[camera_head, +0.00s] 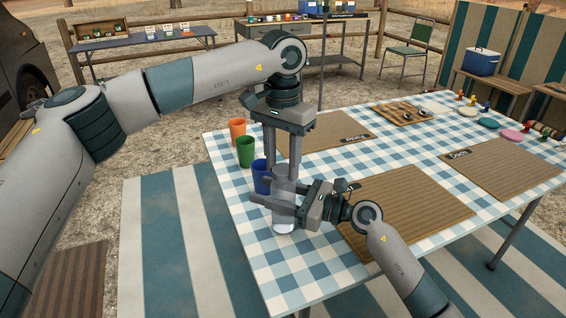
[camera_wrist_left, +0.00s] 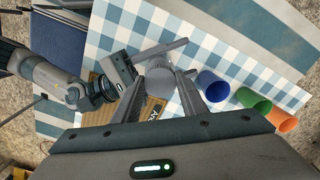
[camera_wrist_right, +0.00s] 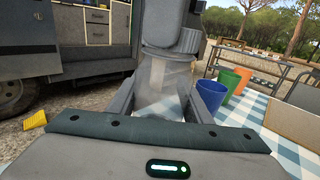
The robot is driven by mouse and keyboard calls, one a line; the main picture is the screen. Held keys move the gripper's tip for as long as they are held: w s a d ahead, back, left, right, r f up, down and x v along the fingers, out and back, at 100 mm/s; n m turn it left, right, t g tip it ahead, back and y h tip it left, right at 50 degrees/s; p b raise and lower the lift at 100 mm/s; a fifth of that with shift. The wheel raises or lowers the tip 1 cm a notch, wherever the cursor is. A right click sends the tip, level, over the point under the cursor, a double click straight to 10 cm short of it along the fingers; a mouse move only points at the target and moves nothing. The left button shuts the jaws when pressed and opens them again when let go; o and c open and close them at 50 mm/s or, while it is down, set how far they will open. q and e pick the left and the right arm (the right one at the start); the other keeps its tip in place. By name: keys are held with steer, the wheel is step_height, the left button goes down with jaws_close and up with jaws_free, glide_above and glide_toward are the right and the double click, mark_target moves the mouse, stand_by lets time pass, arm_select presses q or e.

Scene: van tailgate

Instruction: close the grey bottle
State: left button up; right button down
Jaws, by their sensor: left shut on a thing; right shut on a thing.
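The grey bottle (camera_head: 283,224) stands upright at the near left of the checked table, its lower end showing below my right gripper. My right gripper (camera_head: 272,204) is shut around its body from the side. The clear grey body shows between its fingers in the right wrist view (camera_wrist_right: 160,88). My left gripper (camera_head: 284,178) points straight down and is shut on the bottle's grey cap (camera_wrist_right: 163,25). The round grey top shows between its fingers in the left wrist view (camera_wrist_left: 160,78). The fingers hide the join, so I cannot tell whether the cap is seated.
Blue (camera_head: 261,176), green (camera_head: 245,151) and orange (camera_head: 237,131) cups stand in a row just behind the bottle. A brown mat (camera_head: 405,210) lies to the right, with two more mats beyond. Plates and small figures line the far right edge.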

arm_select(q)
steer(key=m, duration=0.4)
steer(key=shift+m, duration=0.3)
steer(key=o, duration=1)
steer(key=shift+a+r, duration=0.1)
steer(key=shift+c, duration=0.3)
